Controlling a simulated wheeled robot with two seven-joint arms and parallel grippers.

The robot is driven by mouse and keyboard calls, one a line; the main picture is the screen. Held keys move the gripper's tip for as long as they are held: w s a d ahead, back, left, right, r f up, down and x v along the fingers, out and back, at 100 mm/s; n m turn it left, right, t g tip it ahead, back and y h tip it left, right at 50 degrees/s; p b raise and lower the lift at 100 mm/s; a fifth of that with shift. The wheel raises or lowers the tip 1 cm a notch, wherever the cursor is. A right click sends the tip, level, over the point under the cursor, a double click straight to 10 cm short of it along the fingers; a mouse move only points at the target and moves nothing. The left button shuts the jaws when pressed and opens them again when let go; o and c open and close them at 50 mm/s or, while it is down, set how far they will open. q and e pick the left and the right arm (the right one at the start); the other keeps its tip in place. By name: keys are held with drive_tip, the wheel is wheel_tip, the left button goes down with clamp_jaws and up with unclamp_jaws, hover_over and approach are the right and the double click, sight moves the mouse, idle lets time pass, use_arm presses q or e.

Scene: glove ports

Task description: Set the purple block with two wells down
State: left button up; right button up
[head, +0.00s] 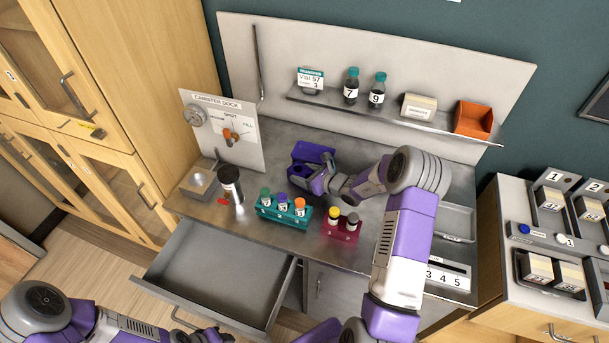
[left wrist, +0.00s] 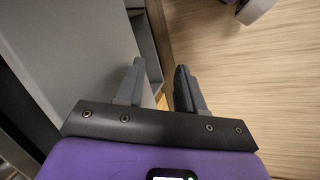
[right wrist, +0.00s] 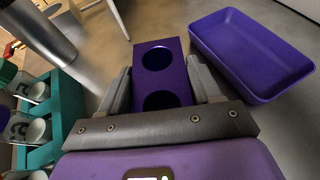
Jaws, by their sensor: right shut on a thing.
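The purple block with two wells (right wrist: 179,75) is between the fingers of my right gripper (right wrist: 165,92), which is shut on it. Both round wells face the right wrist camera and look empty. In the head view the block (head: 299,173) is partly hidden by my right gripper (head: 312,183), over the back of the steel counter. I cannot tell whether its underside touches the counter. A purple tray (right wrist: 232,62) lies just beside the block, empty; it also shows in the head view (head: 312,152). My left gripper (left wrist: 160,90) is open and empty, low by the open drawer.
A teal rack (head: 284,221) with several capped vials and a crimson rack (head: 341,235) with two vials stand in front. A dark canister (head: 230,185) stands at left by the canister dock panel (head: 240,150). The drawer (head: 218,275) is open and empty.

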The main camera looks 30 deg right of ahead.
drive_tip(key=shift+f, duration=0.15)
drive_tip(key=shift+f, duration=0.15)
drive_tip(key=o, duration=1.6)
drive_tip(key=shift+s+d+r, duration=0.1)
drive_tip(key=shift+s+r, duration=0.05)
drive_tip(key=shift+r, duration=0.15)
drive_tip(key=v, duration=1.1)
drive_tip(key=shift+s, duration=0.4)
drive_tip(key=shift+r+p, duration=0.15)
drive_tip(key=shift+p, duration=0.15)
